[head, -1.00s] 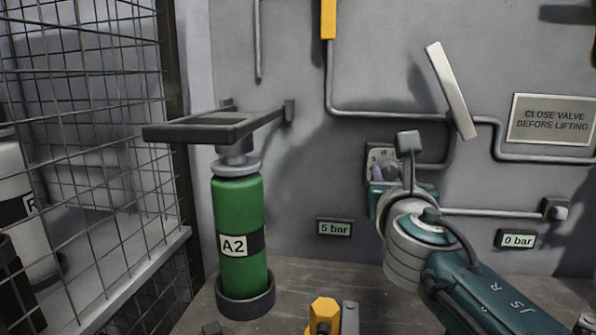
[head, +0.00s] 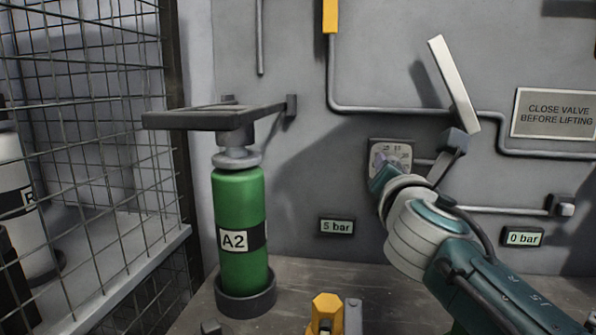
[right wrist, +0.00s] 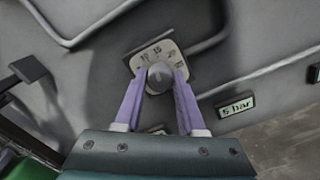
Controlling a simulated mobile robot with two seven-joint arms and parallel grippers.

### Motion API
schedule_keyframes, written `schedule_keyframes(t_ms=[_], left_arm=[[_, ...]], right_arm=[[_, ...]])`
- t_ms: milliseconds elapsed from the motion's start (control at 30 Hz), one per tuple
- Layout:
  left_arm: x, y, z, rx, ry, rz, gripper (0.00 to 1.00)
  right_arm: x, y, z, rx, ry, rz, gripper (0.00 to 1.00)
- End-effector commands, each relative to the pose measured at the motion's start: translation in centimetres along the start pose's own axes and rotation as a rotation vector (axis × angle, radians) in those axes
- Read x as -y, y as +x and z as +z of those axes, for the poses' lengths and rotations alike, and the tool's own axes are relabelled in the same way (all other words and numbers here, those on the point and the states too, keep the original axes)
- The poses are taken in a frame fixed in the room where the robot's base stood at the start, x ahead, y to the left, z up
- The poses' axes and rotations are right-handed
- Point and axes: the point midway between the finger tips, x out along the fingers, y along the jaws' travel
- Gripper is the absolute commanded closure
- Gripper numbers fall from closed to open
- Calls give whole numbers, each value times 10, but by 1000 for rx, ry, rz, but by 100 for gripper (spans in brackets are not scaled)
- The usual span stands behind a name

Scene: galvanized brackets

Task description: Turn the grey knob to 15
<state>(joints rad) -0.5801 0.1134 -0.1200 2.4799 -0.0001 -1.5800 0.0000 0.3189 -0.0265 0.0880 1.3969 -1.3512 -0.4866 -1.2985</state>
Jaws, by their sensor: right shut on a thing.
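The grey knob (right wrist: 160,77) sits in the middle of a pale dial plate (right wrist: 150,55) with printed numbers, 15 among them, in the right wrist view. The purple fingers of my right gripper (right wrist: 160,88) are shut on the knob, one on each side. In the head view the dial plate (head: 403,148) shows on the wall, and my right gripper (head: 379,163) reaches it from the lower right. The knob is mostly hidden there. I cannot make out where the knob's pointer stands. My left gripper is in neither view.
A green cylinder marked A2 (head: 240,205) stands left under a dark bracket (head: 195,118). A 5 bar display (head: 336,226) and a 0 bar display (head: 521,237) are on the wall. Pipes run around the dial. A yellow part (head: 326,308) stands at the front, and wire mesh (head: 90,100) is left.

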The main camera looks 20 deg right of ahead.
Motion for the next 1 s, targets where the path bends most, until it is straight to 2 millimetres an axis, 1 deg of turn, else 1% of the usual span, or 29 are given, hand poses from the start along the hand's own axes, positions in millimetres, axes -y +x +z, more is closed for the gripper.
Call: schedule_keyframes(t_ms=[100, 300, 767, 800, 1000], left_arm=[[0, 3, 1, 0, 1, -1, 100], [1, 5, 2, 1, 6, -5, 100], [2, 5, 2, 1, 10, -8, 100], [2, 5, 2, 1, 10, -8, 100], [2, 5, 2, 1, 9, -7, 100]], right_arm=[[0, 0, 0, 1, 54, 1, 100], [0, 0, 0, 0, 106, 0, 100], [0, 0, 0, 0, 121, 0, 100], [0, 0, 0, 0, 120, 0, 59], [0, 0, 0, 0, 120, 0, 36]])
